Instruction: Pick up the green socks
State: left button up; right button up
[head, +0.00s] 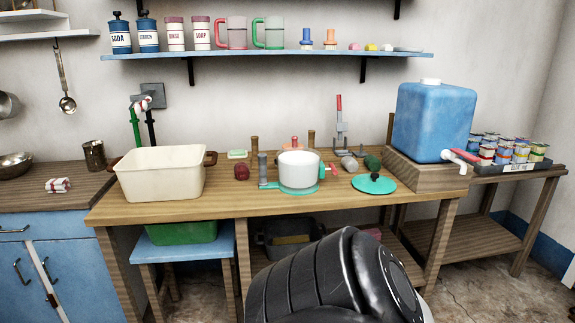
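A dark green rounded bundle (373,162), which looks like the green socks, lies on the wooden table (220,208) towards its back right. It is small in the head view and its folds are hard to make out. It sits just behind the teal lid (373,183) and right of a grey bundle (349,163). Neither of my grippers is in view, so their distance from the bundle cannot be told. A large black part of my own body fills the bottom middle.
A white pot (299,171) on a teal base stands mid-table, with a dark red bundle (242,172) to its left. A cream basin (160,174) stands at left. A blue water tank (433,122) on a wooden block stands right. A shelf (270,54) hangs above.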

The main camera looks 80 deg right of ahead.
aim_at(373, 164)
jog(key=z, duration=2.85)
